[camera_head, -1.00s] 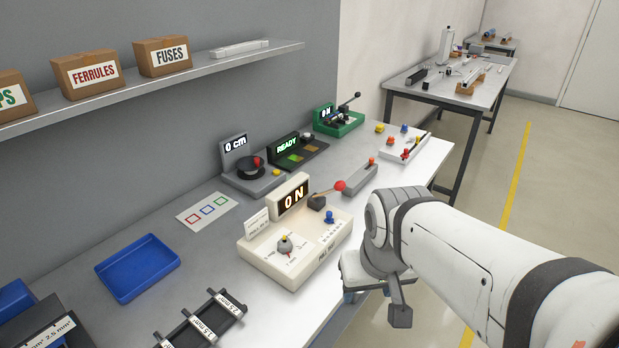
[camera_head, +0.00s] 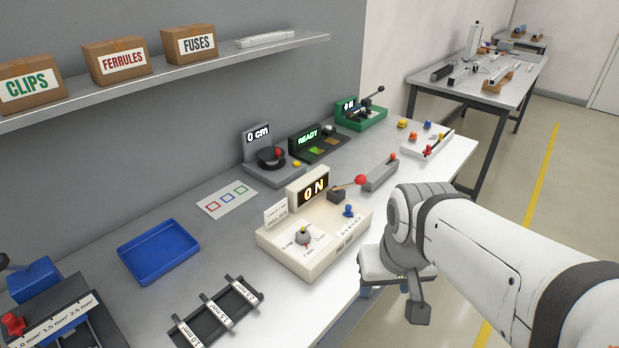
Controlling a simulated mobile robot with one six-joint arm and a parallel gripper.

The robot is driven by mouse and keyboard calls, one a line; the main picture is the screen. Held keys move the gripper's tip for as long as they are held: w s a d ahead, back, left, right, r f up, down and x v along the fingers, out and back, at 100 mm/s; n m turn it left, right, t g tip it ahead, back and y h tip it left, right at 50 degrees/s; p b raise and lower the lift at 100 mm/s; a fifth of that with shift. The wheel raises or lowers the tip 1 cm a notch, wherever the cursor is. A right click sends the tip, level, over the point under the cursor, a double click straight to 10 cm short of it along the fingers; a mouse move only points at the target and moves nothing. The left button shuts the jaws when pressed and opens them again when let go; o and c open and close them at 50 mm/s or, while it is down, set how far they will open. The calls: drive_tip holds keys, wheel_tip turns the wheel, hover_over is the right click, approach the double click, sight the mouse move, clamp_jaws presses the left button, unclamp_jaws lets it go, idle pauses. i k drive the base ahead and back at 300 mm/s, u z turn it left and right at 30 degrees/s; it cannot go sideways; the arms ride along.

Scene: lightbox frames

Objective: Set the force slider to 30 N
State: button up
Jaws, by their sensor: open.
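The cream pull tester (camera_head: 318,262) stands on the bench at the centre, its display (camera_head: 314,191) reading 0 N. On its top are a rotary selector (camera_head: 303,236), a lever with a red ball (camera_head: 361,180) and a small blue knob (camera_head: 348,210) beside fine printed marks. The blue knob looks like the force slider, but its scale is too small to read. My gripper (camera_head: 385,286) is just right of the tester, by the bench's front edge, apart from the blue knob. It points down and is open; its fingers are mostly hidden, and nothing shows in it.
A blue tray (camera_head: 158,265) and a dark rack (camera_head: 225,325) lie left of the tester. Behind it stand a grey gauge (camera_head: 272,172), a READY unit (camera_head: 318,145) and a green press (camera_head: 362,118). A grey lever box (camera_head: 380,173) is near my arm. A shelf (camera_head: 220,66) overhangs the left.

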sight(347, 214)
drive_tip(key=u, duration=0.2)
drive_tip(key=k, duration=1.15)
drive_tip(key=z, duration=0.4)
drive_tip(key=i, duration=1.5)
drive_tip(key=z, duration=0.05)
